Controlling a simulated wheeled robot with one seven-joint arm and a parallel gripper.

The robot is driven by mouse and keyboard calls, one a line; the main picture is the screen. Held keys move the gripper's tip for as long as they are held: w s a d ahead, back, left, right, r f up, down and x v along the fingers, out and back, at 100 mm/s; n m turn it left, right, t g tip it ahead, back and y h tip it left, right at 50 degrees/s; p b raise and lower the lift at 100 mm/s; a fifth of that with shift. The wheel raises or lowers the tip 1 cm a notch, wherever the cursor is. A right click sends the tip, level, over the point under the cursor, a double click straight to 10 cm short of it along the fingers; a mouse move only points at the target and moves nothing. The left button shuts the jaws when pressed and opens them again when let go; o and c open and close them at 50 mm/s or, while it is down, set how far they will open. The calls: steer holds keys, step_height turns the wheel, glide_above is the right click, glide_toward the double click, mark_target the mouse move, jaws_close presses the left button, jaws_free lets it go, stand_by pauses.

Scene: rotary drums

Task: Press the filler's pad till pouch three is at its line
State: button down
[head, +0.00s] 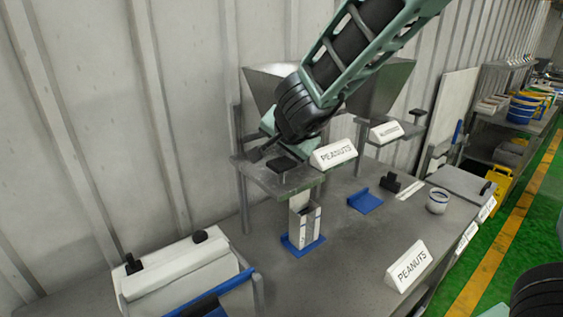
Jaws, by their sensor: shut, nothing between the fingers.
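The filler marked PEANUTS (262,84) is a metal hopper on a stand, partly hidden behind my arm. Its black pad (283,166) sits on the metal shelf under the hopper. My gripper (256,156) is shut and empty, pointing down just left of the pad; I cannot tell whether it touches the pad or shelf. A pale pouch (304,225) stands upright in a blue holder (303,248) under the filler's outlet. Its fill level and line are too small to read, and no number shows on it.
A second hopper (385,88) with its own label stands to the right. An empty blue holder (366,201), a black block (390,183) and a white cup (437,201) sit on the bench. A PEANUTS sign (408,267) stands at the front, and a white sealer-like machine (180,268) at front left.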

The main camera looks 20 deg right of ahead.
mark_target(282, 163)
stand_by(0.4)
steer(key=shift+f, duration=0.45)
steer(key=shift+f+b, duration=1.5)
steer(key=shift+f, duration=0.15)
stand_by(1.4)
steer(key=shift+r, duration=0.1)
steer(key=shift+r+p, duration=2)
steer(key=shift+p, duration=0.4)
step_height(282, 163, up, 5)
steer(key=p, duration=0.5)
steer(key=shift+r+p, duration=0.1)
steer(key=shift+p, duration=0.2)
